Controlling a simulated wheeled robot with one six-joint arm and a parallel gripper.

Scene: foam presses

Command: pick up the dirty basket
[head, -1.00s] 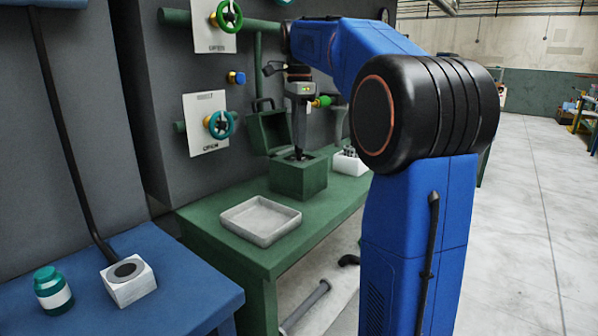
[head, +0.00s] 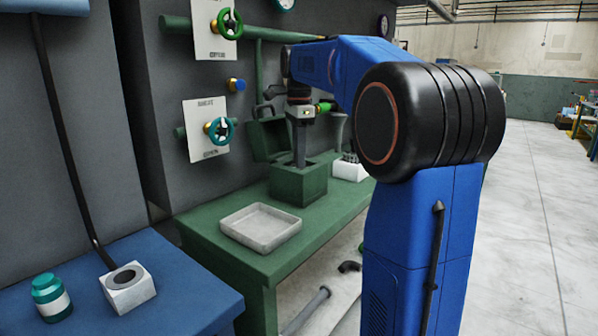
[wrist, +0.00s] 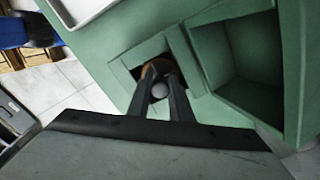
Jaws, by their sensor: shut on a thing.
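My gripper (head: 299,163) points straight down into the opening of a green box (head: 285,190) on the green table. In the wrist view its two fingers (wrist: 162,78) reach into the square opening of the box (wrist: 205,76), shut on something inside. A small brown part (wrist: 150,71) and a round grey part (wrist: 160,90) show at the fingers. I take this to be the dirty basket, but most of it is hidden by the fingers and box walls. The box's lid (head: 268,138) stands open at the back.
A shallow grey tray (head: 260,228) lies in front of the box. A white block with grey pieces (head: 349,168) stands right of it. Wall valves (head: 220,131) and a pipe are behind. A blue table (head: 190,290) holds a teal jar (head: 51,297) and a white block (head: 128,289).

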